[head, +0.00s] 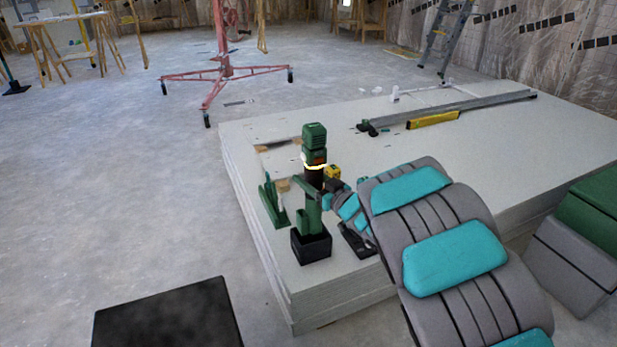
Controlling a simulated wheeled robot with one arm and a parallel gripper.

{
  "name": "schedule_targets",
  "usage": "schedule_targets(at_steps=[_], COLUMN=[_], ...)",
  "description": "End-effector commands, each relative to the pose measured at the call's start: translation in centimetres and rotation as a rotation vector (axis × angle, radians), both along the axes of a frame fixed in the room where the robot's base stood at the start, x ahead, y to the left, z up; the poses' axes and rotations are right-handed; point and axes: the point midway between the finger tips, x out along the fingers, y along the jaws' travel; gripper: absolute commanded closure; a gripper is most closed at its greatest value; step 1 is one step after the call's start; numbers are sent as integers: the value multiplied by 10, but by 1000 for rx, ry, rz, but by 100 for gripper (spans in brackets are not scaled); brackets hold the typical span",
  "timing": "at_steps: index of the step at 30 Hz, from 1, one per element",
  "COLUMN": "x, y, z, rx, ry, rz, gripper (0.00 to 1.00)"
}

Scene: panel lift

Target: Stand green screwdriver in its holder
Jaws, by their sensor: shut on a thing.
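The fingertips are small and partly hidden.
The pale board stack (440,160) carries a green stand (272,202) close left, a black object (356,241) close right, and a yellow level (433,120) and long metal rail (455,108) farther back. A red wheeled lift (222,75) stands on open floor beyond.

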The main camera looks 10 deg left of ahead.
Motion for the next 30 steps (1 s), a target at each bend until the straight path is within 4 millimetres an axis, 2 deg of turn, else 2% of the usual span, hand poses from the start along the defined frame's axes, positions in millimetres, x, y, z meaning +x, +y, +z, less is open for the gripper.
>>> schedule_targets(at_steps=[30], x=[-1], y=[-1], z=[-3], rx=[3], ry=[-3], rz=[0], gripper=[100])
